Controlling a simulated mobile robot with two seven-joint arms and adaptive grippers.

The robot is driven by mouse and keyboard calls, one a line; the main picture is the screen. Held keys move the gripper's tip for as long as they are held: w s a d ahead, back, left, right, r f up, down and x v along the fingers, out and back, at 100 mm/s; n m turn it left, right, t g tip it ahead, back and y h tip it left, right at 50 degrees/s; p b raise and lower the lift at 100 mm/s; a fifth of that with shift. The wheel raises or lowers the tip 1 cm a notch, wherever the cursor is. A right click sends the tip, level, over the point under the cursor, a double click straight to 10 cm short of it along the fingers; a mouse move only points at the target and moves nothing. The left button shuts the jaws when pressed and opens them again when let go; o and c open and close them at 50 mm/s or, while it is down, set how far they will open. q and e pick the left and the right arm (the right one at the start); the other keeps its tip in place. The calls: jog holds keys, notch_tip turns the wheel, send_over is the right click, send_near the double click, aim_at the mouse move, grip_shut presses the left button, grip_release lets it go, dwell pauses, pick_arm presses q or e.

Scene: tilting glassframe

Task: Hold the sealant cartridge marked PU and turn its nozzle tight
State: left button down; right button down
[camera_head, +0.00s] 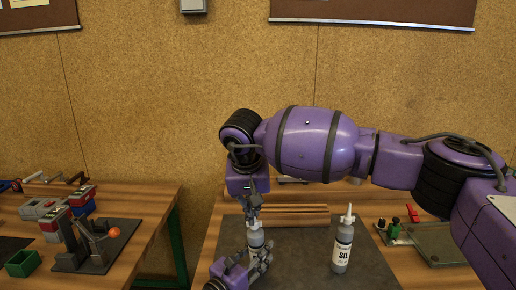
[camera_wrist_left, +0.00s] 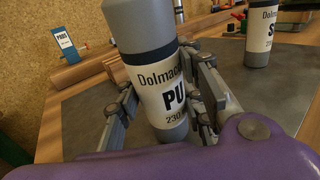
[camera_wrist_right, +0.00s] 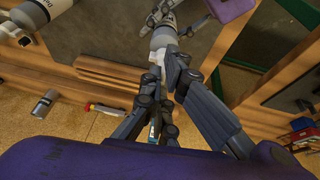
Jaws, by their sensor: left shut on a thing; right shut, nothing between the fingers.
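The PU cartridge (camera_wrist_left: 160,90), grey with a white label, stands upright on the dark mat (camera_head: 305,270); it also shows in the head view (camera_head: 255,239). My left gripper (camera_head: 262,263) is shut around its body, a finger on each side in the left wrist view (camera_wrist_left: 165,105). My right gripper (camera_head: 253,213) comes down from above, its fingers shut and empty at the cartridge's top. In the right wrist view the fingertips (camera_wrist_right: 170,72) lie close to the cartridge (camera_wrist_right: 163,38).
A second cartridge, marked SIL (camera_head: 343,243), with a white nozzle, stands upright to the right on the mat. A grey tray (camera_head: 440,243) with small parts lies further right. A wooden block (camera_head: 300,214) lies behind the mat. Another bench (camera_head: 150,215) with fixtures stands left.

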pick_arm(q)
jog(key=shift+f, duration=0.25)
pick_arm(e)
jog(key=shift+a, duration=0.45)
dwell(0.5)
jog(key=shift+s+f, duration=0.1)
jog(key=shift+s, duration=0.05)
jog(key=w+v, duration=0.1)
jog(key=v, duration=0.5)
jog(key=shift+r, duration=0.2)
notch_tip(320, 180, down, 6)
jog(key=d, duration=0.1)
jog(key=shift+d, duration=0.15)
dwell(0.9)
jog(key=shift+s, duration=0.1)
